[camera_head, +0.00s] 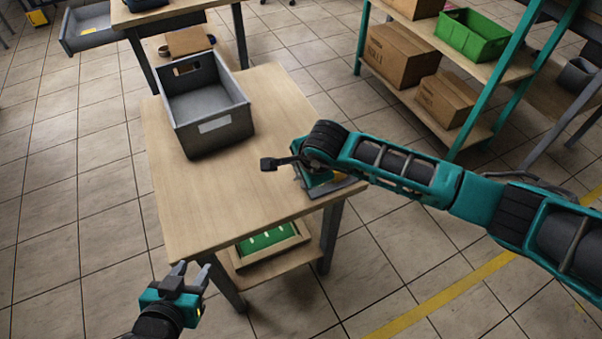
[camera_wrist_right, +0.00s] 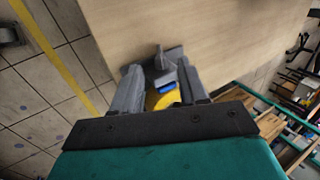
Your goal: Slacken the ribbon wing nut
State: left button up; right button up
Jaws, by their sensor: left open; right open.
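A grey winged piece (camera_wrist_right: 170,56), possibly the wing nut, shows in the right wrist view near the table edge. A small blue part (camera_wrist_right: 167,88) and a yellow round part (camera_wrist_right: 162,101) lie behind it, between the fingers. My right gripper (camera_wrist_right: 158,68) is open, its fingers on either side of these parts; contact cannot be told. In the head view my right wrist hides most of this spot; a grey flat edge (camera_head: 345,188) shows beside it at the table's right edge. My left gripper (camera_head: 190,270) is open and empty, low at the table's front left corner.
A grey bin (camera_head: 214,138) stands at the back of the wooden table (camera_head: 205,215). The table's middle and front are clear. A green board (camera_head: 262,241) lies on the lower shelf. A teal rack with cardboard boxes (camera_head: 397,52) and a green crate (camera_head: 470,36) stands at right.

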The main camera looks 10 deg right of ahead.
aim_at(299, 176)
jog(key=shift+x, duration=1.35)
grip_shut()
